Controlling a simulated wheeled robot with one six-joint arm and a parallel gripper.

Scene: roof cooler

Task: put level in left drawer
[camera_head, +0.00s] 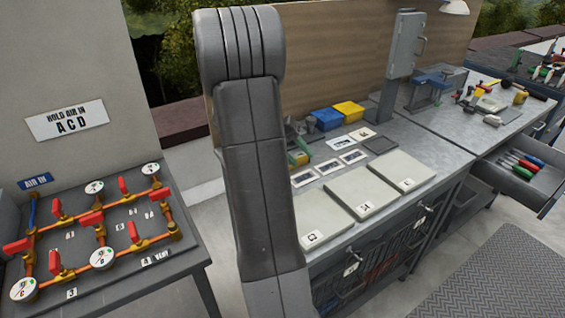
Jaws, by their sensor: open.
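I cannot make out a level for certain; small tools lie at the right end of the bench, among them a yellow one (520,97), too small to identify. An open drawer (547,208) sticks out at the right of the bench and holds several screwdrivers with coloured handles. I cannot tell whether it is the left drawer. Dark mesh-fronted storage (375,262) with handles and labels is under the left part of the bench. My arm stands upright in the left middle of the view; my gripper is out of view.
The grey bench (408,135) carries light labelled panels (362,193), blue (327,119) and yellow (348,111) bins and a blue vise (433,82). A pipe board (110,235) with red valves stands at left. A grey mat (500,280) covers clear floor at front right.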

